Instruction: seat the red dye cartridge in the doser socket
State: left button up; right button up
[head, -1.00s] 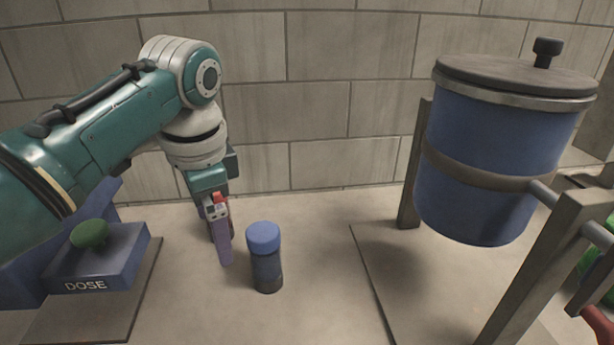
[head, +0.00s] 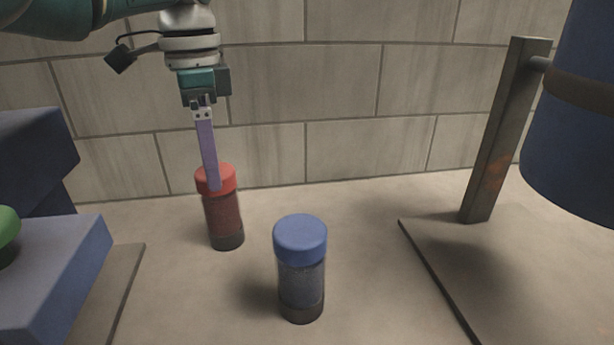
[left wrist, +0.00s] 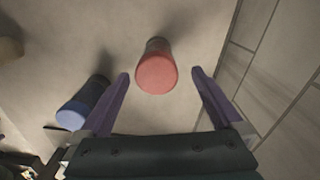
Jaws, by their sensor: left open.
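The red dye cartridge (head: 224,217) stands upright on the bench near the wall, with a red cap and dark base. My left gripper (head: 212,178) points down over it in the head view, one purple finger crossing in front of its cap. In the left wrist view, the red cap (left wrist: 157,75) shows between the two spread fingers (left wrist: 160,76), with gaps on both sides. The gripper is open and empty. The blue doser (head: 60,270) is partly in view at the left; its socket cannot be made out. My right gripper is not in view.
A blue-capped cartridge (head: 300,270) stands upright in front and to the right of the red one; it also shows in the left wrist view (left wrist: 82,105). A green button (head: 6,235) sits on the doser. A blue tank (head: 580,130) and its post (head: 500,130) are at the right.

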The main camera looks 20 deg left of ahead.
aim_at(221, 208)
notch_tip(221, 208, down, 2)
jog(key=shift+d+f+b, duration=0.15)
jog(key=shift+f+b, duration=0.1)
jog(key=shift+b, duration=0.9)
pick_arm(q)
jog(key=f, duration=0.6)
jog(key=shift+s+d+b, duration=0.1)
jog(key=shift+d+b, duration=0.2)
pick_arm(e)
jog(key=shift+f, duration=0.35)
pick_arm(q)
jog(key=shift+r, duration=0.1)
jog(key=shift+c, duration=0.5)
jog(key=c, duration=1.4)
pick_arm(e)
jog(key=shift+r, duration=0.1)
pick_arm(q)
jog(key=shift+r, duration=0.15)
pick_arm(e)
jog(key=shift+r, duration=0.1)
